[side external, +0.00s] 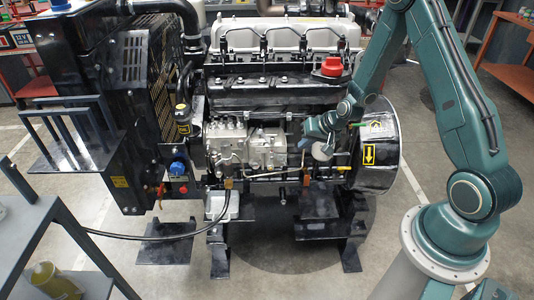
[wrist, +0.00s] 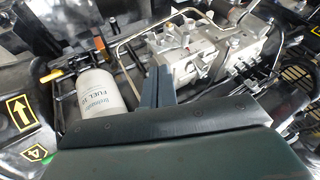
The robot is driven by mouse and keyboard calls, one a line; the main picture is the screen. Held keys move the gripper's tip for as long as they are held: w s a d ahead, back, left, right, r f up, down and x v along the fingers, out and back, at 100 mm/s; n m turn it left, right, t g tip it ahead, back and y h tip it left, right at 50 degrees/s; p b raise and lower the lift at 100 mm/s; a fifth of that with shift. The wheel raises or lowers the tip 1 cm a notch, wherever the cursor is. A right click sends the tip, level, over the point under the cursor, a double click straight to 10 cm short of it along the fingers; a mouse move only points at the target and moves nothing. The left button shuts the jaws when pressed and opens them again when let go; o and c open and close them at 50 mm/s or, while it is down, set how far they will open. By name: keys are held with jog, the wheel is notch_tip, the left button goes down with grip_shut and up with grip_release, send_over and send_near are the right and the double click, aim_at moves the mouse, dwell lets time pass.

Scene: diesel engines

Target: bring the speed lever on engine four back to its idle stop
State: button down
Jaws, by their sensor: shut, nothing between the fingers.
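My gripper (side external: 303,143) is at the right end of the pump. In the wrist view its fingers (wrist: 162,75) are together, with nothing between them, overlapping the pump's near end. I cannot make out the speed lever clearly; the fingers may hide it. Contact with the pump cannot be told.
A white fuel filter (wrist: 97,90) stands just left of the fingers in the wrist view. A yellow-handled part (wrist: 57,74) and thin metal pipes (wrist: 122,50) are close by. The flywheel housing (side external: 378,150) is right of my gripper. A grey cart (side external: 40,235) stands front left.

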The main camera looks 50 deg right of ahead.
send_near(271, 163)
jog(key=d+f, duration=0.1)
jog(key=d, duration=0.2)
jog(key=shift+w+a+f, duration=0.1)
jog(key=shift+w+a, duration=0.05)
jog(key=shift+a, duration=0.3)
jog(key=shift+w+a+f, duration=0.1)
jog(key=shift+a, duration=0.35)
jog(key=shift+w+a+f, duration=0.1)
jog(key=shift+w+a, duration=0.5)
